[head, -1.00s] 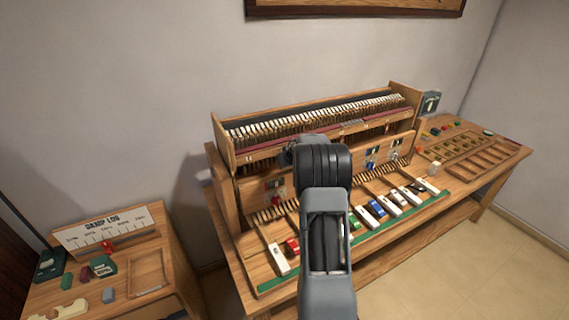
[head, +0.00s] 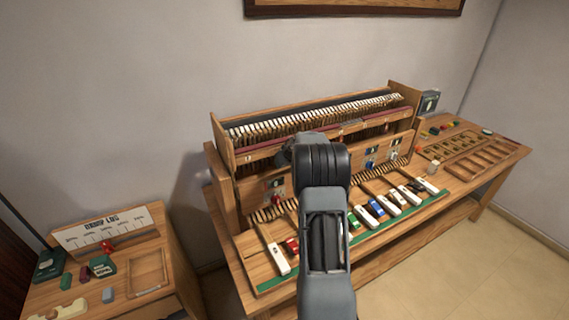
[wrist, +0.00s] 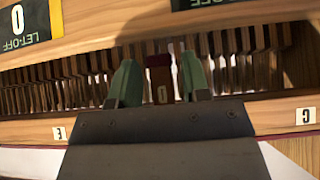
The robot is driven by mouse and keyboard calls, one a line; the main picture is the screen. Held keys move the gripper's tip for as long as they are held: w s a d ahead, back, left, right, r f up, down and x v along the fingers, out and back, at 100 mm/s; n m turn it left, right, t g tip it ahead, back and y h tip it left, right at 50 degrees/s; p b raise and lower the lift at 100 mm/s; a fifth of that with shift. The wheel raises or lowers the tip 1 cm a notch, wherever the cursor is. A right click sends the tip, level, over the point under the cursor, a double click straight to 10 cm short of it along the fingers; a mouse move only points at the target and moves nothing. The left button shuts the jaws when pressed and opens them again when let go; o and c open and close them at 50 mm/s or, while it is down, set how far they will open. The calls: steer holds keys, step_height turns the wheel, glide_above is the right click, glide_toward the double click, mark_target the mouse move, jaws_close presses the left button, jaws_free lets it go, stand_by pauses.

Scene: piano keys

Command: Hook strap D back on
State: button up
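In the wrist view, my gripper (wrist: 159,74) has two green fingers spread apart in front of the piano action. A dark red-brown strap-like piece (wrist: 160,78) with a small pale tag stands between the fingers. A narrow gap seems to show on each side of it. The tag's letter is too small to read surely, so I cannot tell whether this is strap D. Whether it is hooked on is also unclear. In the head view my arm hides the gripper and this piece. The piano action (head: 318,122) stands on the wooden bench.
Tags E (wrist: 60,133) and G (wrist: 306,116) sit on the wooden rail beside the gripper. A tray of compartments (head: 470,150) is at right. A side table with a chart (head: 108,228) is at left.

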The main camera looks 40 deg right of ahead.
steer(key=shift+o, duration=0.4)
steer(key=shift+s, duration=0.1)
steer(key=v, duration=1.3)
steer(key=shift+r, duration=0.3)
steer(key=shift+s, duration=0.15)
